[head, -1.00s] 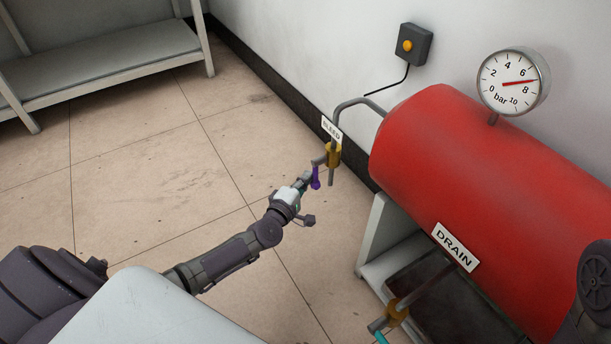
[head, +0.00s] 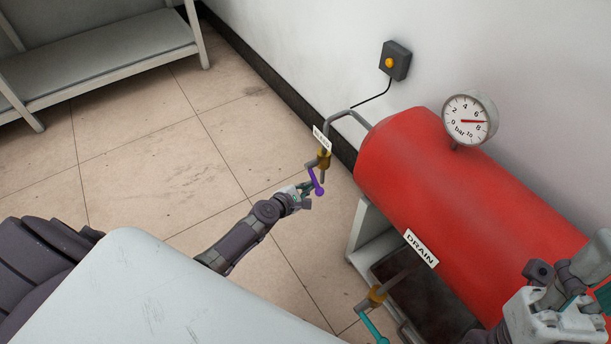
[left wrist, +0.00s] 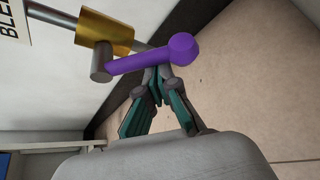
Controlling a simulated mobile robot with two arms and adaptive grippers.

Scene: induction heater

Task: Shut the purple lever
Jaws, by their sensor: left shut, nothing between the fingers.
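The purple lever (head: 315,180) hangs from the brass bleed valve (head: 323,160) under the BLEED sign and slants down to its round knob. In the left wrist view the lever (left wrist: 155,53) runs from a grey stem to the knob, just beyond my fingertips. My left gripper (head: 307,188) is shut and empty, close beside the lever's lower part; whether it touches is unclear. Its fingers also show in the left wrist view (left wrist: 158,80). My right gripper (head: 555,285) is at the lower right; its finger opening cannot be made out.
A red tank (head: 450,190) with a pressure gauge (head: 470,119) stands along the wall. A DRAIN sign (head: 421,248) and a teal lever (head: 372,328) are at its lower front. A grey bench (head: 100,60) stands at the far left. The floor between is clear.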

